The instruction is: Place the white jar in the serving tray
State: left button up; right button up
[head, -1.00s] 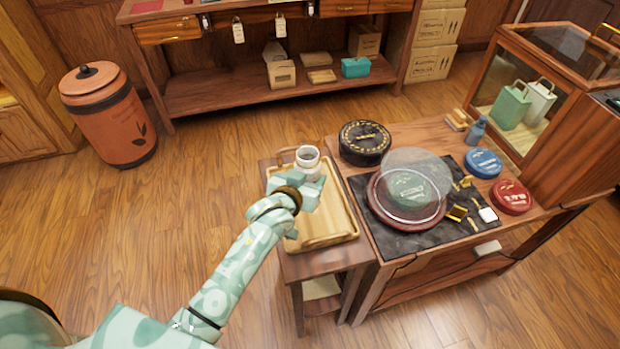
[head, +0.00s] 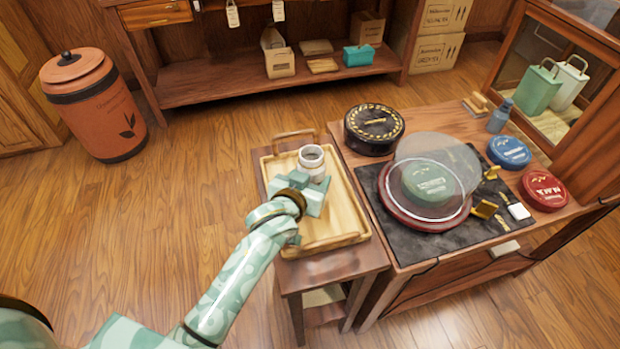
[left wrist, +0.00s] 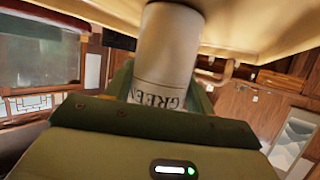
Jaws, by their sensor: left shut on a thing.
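The white jar (head: 311,158), open at the top, stands upright in my left gripper (head: 313,188). The gripper is shut on it. The jar and gripper are over the inside of the wooden serving tray (head: 348,205), towards its back. In the left wrist view the jar (left wrist: 168,50) appears upside down, with dark lettering, between the fingers of my left gripper (left wrist: 165,92). A tan surface, likely the tray (left wrist: 255,25), is close to the jar's base. I cannot tell whether they touch. My right gripper is not in view.
The tray lies on a small side table (head: 335,268). On the adjoining larger table, a black round tin (head: 374,128) is near the tray's back right. A dark mat (head: 395,240) holds a red dish with a green tea cake under a clear cover. Tray space front right is clear.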

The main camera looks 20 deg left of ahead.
pick_arm(q)
jog(key=shift+f, duration=0.1)
jog(key=o, duration=1.2)
jog(key=p+v, duration=0.4)
jog(key=v, duration=0.8)
jog(key=shift+s, duration=0.1)
